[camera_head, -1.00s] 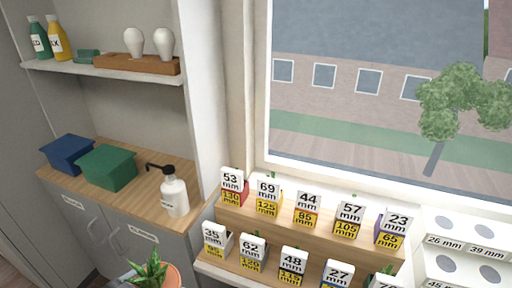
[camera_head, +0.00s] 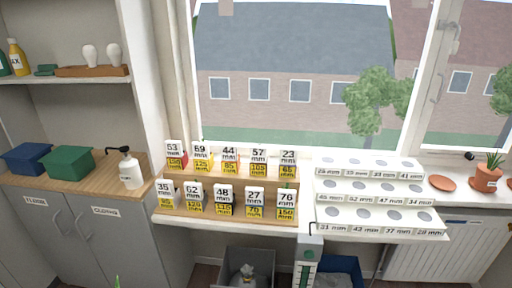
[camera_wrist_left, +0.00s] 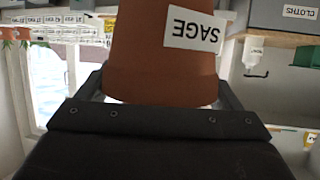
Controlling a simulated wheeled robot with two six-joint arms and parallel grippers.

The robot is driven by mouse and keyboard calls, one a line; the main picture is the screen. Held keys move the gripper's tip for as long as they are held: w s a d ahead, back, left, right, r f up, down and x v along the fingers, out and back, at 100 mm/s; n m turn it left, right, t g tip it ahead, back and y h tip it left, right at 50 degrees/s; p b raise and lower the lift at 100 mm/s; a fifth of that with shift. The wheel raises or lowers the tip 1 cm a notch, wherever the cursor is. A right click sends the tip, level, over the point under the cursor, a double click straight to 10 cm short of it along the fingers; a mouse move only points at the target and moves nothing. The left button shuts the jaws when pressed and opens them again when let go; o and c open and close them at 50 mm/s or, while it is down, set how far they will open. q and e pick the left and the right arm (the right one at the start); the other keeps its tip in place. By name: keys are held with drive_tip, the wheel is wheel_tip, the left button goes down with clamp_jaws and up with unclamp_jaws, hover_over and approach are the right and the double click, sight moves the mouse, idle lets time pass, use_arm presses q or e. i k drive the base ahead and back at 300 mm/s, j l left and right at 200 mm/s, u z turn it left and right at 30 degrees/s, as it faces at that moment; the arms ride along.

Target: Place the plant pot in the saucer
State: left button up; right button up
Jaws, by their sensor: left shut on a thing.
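My left gripper (camera_wrist_left: 160,92) is shut on a terracotta plant pot (camera_wrist_left: 150,62) with a white SAGE label; the left wrist view shows it upside down. In the head view only a green leaf tip (camera_head: 117,282) shows at the bottom edge, seemingly this pot's plant; the gripper is out of that view. A terracotta saucer (camera_head: 442,183) lies on the windowsill at the right, with nothing on it. Another terracotta pot (camera_head: 487,178) with a spiky green plant stands just right of the saucer. My right gripper is not in view.
A stepped wooden rack (camera_head: 228,208) of numbered boxes and a white tiered holder (camera_head: 375,216) line the window left of the saucer. A soap bottle (camera_head: 131,172) and a green bin (camera_head: 70,163) stand on the left counter. Grey (camera_head: 246,270) and blue bins are below.

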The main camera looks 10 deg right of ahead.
sight(442, 184)
drive_tip(key=l+z, duration=0.15)
drive_tip(key=z, duration=0.2)
drive_tip(key=l+z, duration=0.15)
drive_tip(key=z, duration=0.2)
drive_tip(key=l+z, duration=0.1)
drive_tip(key=z, duration=0.25)
drive_tip(key=i+l, duration=0.3)
drive_tip(key=l, duration=0.15)
drive_tip(key=i+l, duration=0.25)
drive_tip(key=l, duration=0.15)
drive_tip(key=i+l, duration=0.3)
drive_tip(key=l, duration=0.15)
drive_tip(key=i+l, duration=0.3)
drive_tip(key=l, duration=0.15)
drive_tip(key=i+l, duration=0.25)
drive_tip(key=l, duration=0.2)
drive_tip(key=i+l, duration=0.55)
drive_tip(key=l, duration=0.3)
drive_tip(key=i+l, duration=0.3)
drive_tip(key=l, duration=0.15)
